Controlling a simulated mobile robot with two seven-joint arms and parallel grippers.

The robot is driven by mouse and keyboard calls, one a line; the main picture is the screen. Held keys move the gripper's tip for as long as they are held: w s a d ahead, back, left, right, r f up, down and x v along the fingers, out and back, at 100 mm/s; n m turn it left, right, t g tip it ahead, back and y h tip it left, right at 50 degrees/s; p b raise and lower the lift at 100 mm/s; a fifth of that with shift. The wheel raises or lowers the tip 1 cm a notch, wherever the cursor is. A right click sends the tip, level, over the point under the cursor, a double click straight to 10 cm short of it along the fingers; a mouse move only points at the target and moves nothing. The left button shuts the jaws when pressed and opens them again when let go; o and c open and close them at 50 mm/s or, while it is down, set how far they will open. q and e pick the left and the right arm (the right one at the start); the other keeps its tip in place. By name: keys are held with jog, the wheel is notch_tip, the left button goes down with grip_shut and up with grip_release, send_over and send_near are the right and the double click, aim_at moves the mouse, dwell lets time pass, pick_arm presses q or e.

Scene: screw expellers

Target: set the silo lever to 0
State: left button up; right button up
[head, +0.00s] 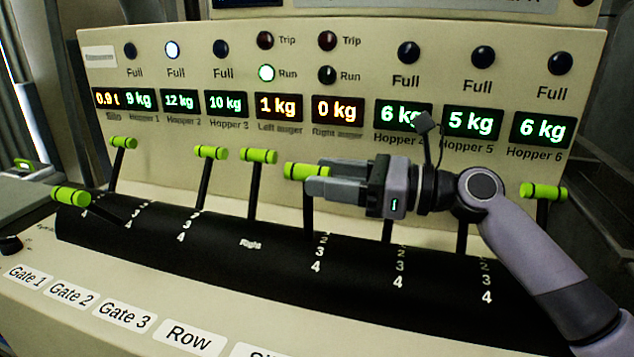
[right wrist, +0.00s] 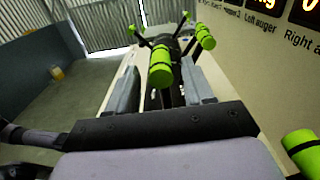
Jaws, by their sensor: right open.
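The silo lever (head: 307,171) appears to be the one with a green handle beside the fifth label, which is cut off at the bottom edge. It stands upright at the far end of its slot. My right gripper (head: 317,180) is open at this handle, coming in from the right. In the right wrist view, the green handle (right wrist: 161,66) shows between the two spread fingers (right wrist: 160,88). I cannot tell whether a finger touches it. The lever's upper stem is partly hidden by the fingers. My left gripper is not in view.
Upright levers stand on the left, including the row lever (head: 258,155) and another (head: 210,152). One lever (head: 70,196) is tilted toward the front. More levers stand behind and right of my right arm, one with its handle (head: 543,191) visible. The display panel (head: 350,60) rises behind.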

jog(key=shift+w+a+b, duration=0.25)
jog(key=shift+a+b, duration=0.05)
jog(key=shift+a, duration=0.85)
grip_shut()
jog(key=w+m+p, duration=0.1)
jog(key=p, duration=0.1)
jog(key=w+m+p, duration=0.1)
jog(key=w+p, duration=0.1)
jog(key=w+d+m+p, duration=0.1)
jog(key=p, duration=0.1)
jog(key=shift+w+f, duration=0.3)
jog(key=shift+f, duration=0.05)
grip_release()
